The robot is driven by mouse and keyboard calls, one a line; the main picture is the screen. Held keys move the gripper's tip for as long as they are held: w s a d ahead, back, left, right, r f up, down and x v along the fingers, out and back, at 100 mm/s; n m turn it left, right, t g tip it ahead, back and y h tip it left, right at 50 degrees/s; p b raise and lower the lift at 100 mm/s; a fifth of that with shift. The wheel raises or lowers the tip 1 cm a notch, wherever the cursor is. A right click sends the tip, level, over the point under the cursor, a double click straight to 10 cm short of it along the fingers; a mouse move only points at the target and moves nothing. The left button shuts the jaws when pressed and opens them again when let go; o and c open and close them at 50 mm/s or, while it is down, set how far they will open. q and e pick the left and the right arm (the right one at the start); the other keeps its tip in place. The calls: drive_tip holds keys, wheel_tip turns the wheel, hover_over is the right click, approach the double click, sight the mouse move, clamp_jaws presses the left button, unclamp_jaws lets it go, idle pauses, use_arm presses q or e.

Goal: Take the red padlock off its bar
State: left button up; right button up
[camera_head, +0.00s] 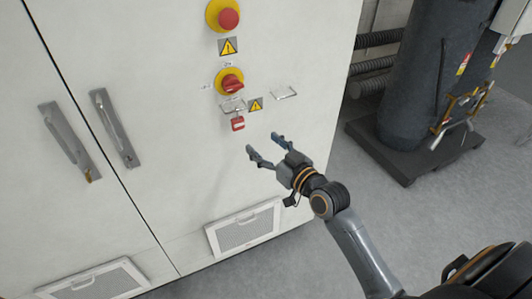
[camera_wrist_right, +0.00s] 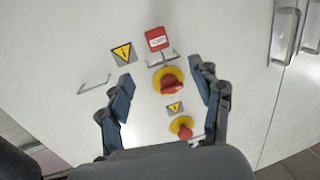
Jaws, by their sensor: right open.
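The red padlock (camera_head: 237,123) hangs from a thin metal bar (camera_head: 232,105) on the white cabinet, just below a red rotary switch on a yellow plate (camera_head: 231,84). In the right wrist view, which is turned over, the padlock (camera_wrist_right: 159,39) shows with a pale label, beyond the fingertips. My right gripper (camera_head: 264,146) is open and empty, below and right of the padlock in the head view and apart from it. Its two fingers (camera_wrist_right: 164,85) frame the rotary switch in the wrist view. My left gripper is not in view.
A second, empty bar (camera_head: 285,92) is to the right of the padlock. A red button (camera_head: 229,18) is above. Two door handles (camera_head: 115,130) are on the left. A vent grille (camera_head: 243,230) is low on the cabinet. A dark tank (camera_head: 427,80) stands at right; the floor between is clear.

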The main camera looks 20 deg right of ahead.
sight(240, 122)
drive_tip(key=p+x, duration=0.1)
drive_tip(key=x, duration=0.5)
drive_tip(key=p+x, duration=0.1)
drive_tip(key=x, duration=0.6)
drive_tip(key=shift+d, duration=0.25)
drive_tip(key=shift+w+a+p, duration=0.2)
drive_tip(key=shift+w+p, duration=0.1)
drive_tip(key=shift+w, duration=0.25)
drive_tip(key=shift+c, duration=0.4)
drive_tip(key=c, duration=1.3)
